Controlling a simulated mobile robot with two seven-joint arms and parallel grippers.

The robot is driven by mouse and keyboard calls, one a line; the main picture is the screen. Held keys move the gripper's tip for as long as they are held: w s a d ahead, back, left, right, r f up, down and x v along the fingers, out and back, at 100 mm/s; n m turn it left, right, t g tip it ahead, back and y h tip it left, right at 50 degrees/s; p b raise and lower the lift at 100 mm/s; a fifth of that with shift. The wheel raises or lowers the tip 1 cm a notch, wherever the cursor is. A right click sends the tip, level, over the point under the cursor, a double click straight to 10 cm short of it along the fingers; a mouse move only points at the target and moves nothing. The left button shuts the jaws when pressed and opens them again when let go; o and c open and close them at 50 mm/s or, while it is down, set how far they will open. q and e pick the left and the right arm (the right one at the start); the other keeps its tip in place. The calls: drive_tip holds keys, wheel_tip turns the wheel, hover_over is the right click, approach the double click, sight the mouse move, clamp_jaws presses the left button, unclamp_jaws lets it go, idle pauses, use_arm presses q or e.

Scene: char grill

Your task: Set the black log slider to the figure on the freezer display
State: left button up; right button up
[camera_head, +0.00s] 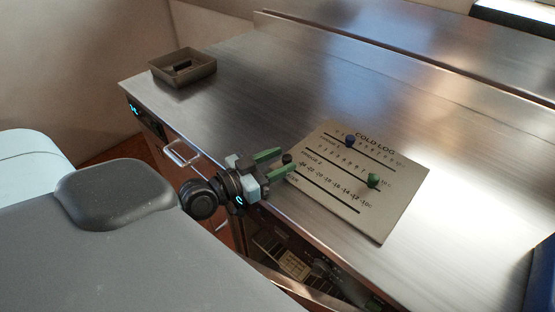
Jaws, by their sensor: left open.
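The beige COLD LOG board (399,213) lies on the steel counter with sliders in printed rows. The black log slider (287,159) is at the left end, near the start of the bottom scale, which seems to run from about -24 to -10. My left gripper (289,161) is open, its green fingers on either side of the black slider; whether they touch it I cannot tell. The freezer display (134,110) glows cyan on the dark panel at the counter's left front; its figure is too small to read. My right gripper is not in view.
A blue slider (350,141) and a green slider (373,180) stand on the board's other rows. A brown tray (205,76) with a dark item sits at the counter's far left corner. A drawer handle (182,154) projects in front. The counter (285,85) behind the board is clear.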

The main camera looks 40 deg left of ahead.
use_arm(q)
drive_tip(key=shift+w+d, duration=0.1)
clamp_jaws()
idle(0.3)
